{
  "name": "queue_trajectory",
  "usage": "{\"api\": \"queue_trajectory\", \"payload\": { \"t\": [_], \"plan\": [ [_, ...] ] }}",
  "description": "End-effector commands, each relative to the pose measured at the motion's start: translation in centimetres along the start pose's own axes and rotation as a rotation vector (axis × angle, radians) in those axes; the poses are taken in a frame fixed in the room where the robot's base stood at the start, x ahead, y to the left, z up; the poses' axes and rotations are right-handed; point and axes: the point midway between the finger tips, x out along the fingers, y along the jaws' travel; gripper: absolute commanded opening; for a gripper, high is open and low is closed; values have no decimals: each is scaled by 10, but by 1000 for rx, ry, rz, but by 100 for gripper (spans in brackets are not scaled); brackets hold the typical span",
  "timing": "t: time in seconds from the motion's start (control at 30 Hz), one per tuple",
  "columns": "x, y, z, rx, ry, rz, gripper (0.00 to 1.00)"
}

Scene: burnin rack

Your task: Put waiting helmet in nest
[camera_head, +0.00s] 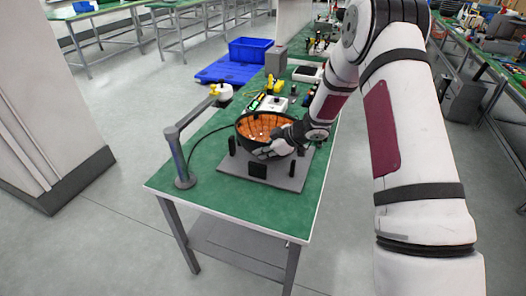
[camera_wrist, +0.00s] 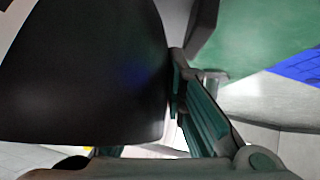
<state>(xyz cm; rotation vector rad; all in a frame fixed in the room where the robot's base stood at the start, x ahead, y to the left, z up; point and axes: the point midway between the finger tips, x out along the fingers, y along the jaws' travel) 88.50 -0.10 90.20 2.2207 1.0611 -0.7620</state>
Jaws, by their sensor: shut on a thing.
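The helmet (camera_head: 256,127) is a dark bowl-like shell with an orange inside, open side up, over the nest in the head view. The nest is a grey plate (camera_head: 290,184) with short black upright blocks, on the green table. My gripper (camera_head: 274,149) is shut on the helmet at its near right side. I cannot tell if the helmet rests on the nest or hangs just above it. In the wrist view the helmet's dark shell (camera_wrist: 80,75) fills the left, against a gripper finger (camera_wrist: 200,115); the other finger is hidden.
A grey post with an arm (camera_head: 178,155) stands left of the nest on the green table (camera_head: 215,205). A white round item (camera_head: 222,92), a white device (camera_head: 271,104) and small yellow items lie behind. A blue bin (camera_head: 250,49) stands beyond.

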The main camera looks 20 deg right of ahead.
Motion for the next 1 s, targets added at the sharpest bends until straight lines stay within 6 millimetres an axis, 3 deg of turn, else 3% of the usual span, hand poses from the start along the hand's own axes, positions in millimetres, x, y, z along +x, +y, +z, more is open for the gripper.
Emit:
{"api": "queue_trajectory", "payload": {
  "t": [0.83,0.87,0.93,1.0],
  "plan": [
    [11,-3,10,-3,2,2,0],
    [11,-4,10,-2,1,1,16],
    [11,-4,10,-2,1,1,32],
    [11,-4,10,-2,1,0,32]
  ]
}}
